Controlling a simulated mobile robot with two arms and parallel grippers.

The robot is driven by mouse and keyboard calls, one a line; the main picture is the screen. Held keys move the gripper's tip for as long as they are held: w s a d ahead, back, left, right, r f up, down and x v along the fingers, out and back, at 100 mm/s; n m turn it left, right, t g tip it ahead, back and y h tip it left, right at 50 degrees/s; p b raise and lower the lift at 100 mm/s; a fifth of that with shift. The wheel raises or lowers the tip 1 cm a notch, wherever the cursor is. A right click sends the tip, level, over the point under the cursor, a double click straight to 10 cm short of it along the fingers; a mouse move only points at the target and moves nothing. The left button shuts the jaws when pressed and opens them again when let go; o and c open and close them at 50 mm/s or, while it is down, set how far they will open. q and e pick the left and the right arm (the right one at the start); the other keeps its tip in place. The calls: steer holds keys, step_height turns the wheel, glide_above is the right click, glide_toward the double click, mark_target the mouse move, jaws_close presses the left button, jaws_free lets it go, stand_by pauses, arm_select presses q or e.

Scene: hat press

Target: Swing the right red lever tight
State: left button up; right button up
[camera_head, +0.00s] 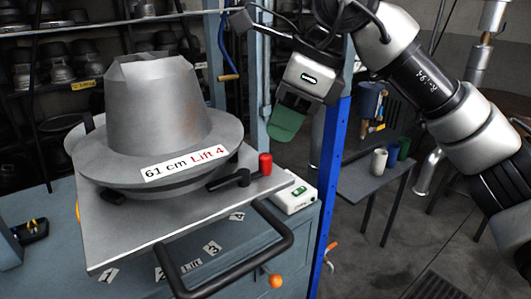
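The right red lever has a red knob (265,164) on a black arm (232,180). It lies at the right edge of the metal plate (125,232), beside the hat mould's brim. The grey hat mould (165,105) sits on the plate with a label reading "61 cm Lift 4". My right gripper (287,123), with green fingertips, hangs in the air above and slightly right of the red knob in the picture, apart from it. I see it from the side, so its opening is unclear. It holds nothing visible. My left gripper is not in view.
A black bar handle (238,265) juts from the plate's front. A white box with a green mark (292,198) stands right of the lever. A blue post (331,180) rises behind it. Shelves of moulds (60,70) and a small grey table (370,180) are farther back.

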mark_target(267, 155)
steer(key=x, duration=0.4)
steer(key=shift+w, duration=0.25)
steer(key=shift+x, duration=1.65)
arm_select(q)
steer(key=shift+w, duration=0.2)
arm_select(e)
jaws_close()
